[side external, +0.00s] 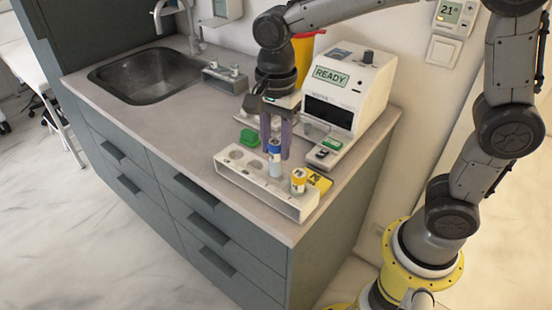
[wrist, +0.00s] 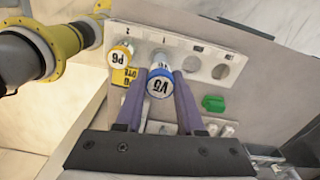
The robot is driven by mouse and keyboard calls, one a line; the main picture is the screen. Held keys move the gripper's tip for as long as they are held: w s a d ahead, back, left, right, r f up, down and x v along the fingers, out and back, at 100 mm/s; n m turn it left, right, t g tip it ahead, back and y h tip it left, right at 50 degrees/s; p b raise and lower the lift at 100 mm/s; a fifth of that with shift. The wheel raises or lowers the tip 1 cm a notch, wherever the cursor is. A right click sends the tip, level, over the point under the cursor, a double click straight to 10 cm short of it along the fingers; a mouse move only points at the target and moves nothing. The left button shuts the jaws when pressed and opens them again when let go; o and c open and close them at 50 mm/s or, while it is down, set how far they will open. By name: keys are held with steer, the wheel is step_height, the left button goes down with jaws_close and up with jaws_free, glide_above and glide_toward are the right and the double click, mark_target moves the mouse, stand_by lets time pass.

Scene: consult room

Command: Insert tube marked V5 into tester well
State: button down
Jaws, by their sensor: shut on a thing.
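The V5 tube has a blue cap marked V5 (wrist: 158,86) and a pale body (side external: 275,168). It stands upright at the white rack (side external: 240,176); I cannot tell whether its base is fully seated or slightly raised. My gripper (side external: 276,141) reaches down from above, its two purple fingers shut on the tube near the cap; they also flank the cap in the wrist view (wrist: 158,108). The white tester (side external: 349,84) stands behind to the right, with a lit READY display (side external: 331,75) and a dark front opening (side external: 328,114). I cannot make out its well.
A yellow-capped tube marked P6 (wrist: 121,52) stands in the rack beside V5. Several other rack holes are empty. A green block (side external: 249,138), a yellow labelled item (side external: 319,181) and a small device (side external: 323,155) lie close by. The sink (side external: 148,75) is at left.

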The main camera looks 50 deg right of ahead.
step_height(320, 180, up, 4)
steer(key=shift+r, duration=0.15)
steer(key=shift+s+d+r, duration=0.1)
steer(key=shift+s+r, duration=0.15)
steer(key=shift+r, duration=0.05)
steer(key=r, duration=0.3)
steer(key=shift+w+r, duration=0.25)
steer(key=shift+w, duration=0.05)
steer(key=w+d+r+m, duration=0.3)
steer(key=w+d+r, duration=0.45)
steer(key=d, duration=0.45)
steer(key=d+f+m, duration=0.1)
steer(key=d+m, duration=0.5)
steer(key=d, duration=1.7)
steer(key=shift+s+f, duration=0.25)
steer(key=shift+s, duration=0.2)
steer(key=shift+f, duration=0.5)
